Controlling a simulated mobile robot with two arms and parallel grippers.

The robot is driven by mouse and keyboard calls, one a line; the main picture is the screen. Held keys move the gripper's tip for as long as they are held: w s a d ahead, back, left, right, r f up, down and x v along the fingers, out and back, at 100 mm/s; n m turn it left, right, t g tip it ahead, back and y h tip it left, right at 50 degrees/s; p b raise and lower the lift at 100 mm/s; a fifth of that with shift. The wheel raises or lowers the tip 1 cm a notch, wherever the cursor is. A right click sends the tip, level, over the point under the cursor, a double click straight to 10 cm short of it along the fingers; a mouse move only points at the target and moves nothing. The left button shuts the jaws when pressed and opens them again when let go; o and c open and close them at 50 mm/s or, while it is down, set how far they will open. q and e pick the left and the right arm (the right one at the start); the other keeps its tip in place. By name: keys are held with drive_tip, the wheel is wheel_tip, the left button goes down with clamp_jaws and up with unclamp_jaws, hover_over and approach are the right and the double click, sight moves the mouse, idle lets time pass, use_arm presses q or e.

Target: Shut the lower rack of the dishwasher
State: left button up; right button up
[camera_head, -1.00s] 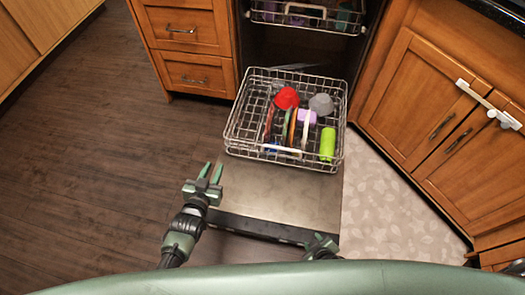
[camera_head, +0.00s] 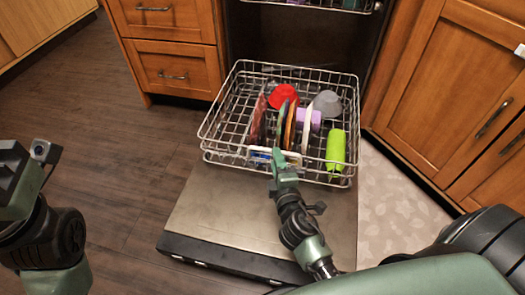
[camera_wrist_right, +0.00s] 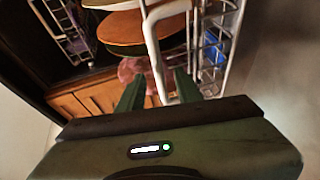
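The lower rack (camera_head: 225,135) is pulled out over the open dishwasher door (camera_head: 200,205). It is a wire rack with a pale handle (camera_head: 259,152) at its front. It holds plates, a red bowl (camera_head: 284,96), a grey cup (camera_head: 327,103) and a green cup (camera_head: 335,150). My right gripper (camera_head: 282,163) is at the rack's front, at the handle. In the right wrist view its fingers (camera_wrist_right: 158,88) are apart, with a white bar of the rack between them; contact is unclear. My left gripper (camera_head: 22,165) is at the far left, away from the rack, its fingertips not clear.
The upper rack (camera_head: 335,6) shows at the top edge. Wooden drawers (camera_head: 165,50) stand left of the dishwasher and cabinet doors (camera_head: 440,90) stand to the right. The dark wooden floor (camera_head: 110,150) at the left is clear.

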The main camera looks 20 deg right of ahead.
drive_tip(key=b+x, duration=0.1)
drive_tip(key=x, duration=0.6)
drive_tip(key=shift+w+b, duration=0.35)
drive_tip(key=shift+b, duration=0.05)
drive_tip(key=shift+d, duration=0.15)
clamp_jaws()
idle(0.9)
